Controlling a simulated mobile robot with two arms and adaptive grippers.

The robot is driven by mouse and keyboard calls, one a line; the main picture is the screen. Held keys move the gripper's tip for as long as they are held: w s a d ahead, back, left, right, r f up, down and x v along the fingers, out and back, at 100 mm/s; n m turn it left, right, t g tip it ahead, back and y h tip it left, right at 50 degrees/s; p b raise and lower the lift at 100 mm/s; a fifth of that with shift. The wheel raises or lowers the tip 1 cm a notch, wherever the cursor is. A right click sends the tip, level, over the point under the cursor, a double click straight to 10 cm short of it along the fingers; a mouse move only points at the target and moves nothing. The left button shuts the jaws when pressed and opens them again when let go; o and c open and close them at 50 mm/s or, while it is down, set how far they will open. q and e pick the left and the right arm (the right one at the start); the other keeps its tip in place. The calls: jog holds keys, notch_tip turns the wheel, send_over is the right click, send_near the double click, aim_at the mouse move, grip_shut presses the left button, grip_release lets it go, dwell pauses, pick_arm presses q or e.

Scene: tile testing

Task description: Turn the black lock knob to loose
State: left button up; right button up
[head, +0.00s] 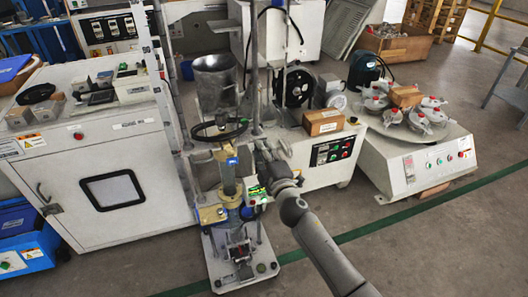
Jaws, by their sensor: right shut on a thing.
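A tall test machine with a blue and brass column (229,178) stands in the middle, on a white base plate (243,262) on the floor. My right arm comes in from the lower right, and my right gripper (262,150) is at the right side of this machine, next to its upright rod. The gripper is shut on the black lock knob, which is mostly hidden by the fingers; its turn angle cannot be told. A black handwheel (219,130) sits just left of the gripper, apart from it. My left gripper is not in view.
A green-lit control box (257,194) is just below the gripper. A white cabinet (95,180) stands at left. A machine with a cardboard box (323,122) is behind the gripper. A round multi-station machine (425,155) stands at right. The floor at lower right is clear.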

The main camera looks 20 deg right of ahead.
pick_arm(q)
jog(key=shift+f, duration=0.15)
pick_arm(e)
jog(key=shift+n, duration=0.6)
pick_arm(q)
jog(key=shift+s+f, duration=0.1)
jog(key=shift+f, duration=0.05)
pick_arm(e)
grip_shut()
jog(key=o, duration=1.1)
grip_release()
jog(key=shift+c, duration=0.2)
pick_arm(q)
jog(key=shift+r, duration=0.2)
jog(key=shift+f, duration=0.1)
pick_arm(e)
jog(key=s, duration=1.2)
jog(key=shift+d+f, duration=0.2)
jog(key=shift+f, duration=0.1)
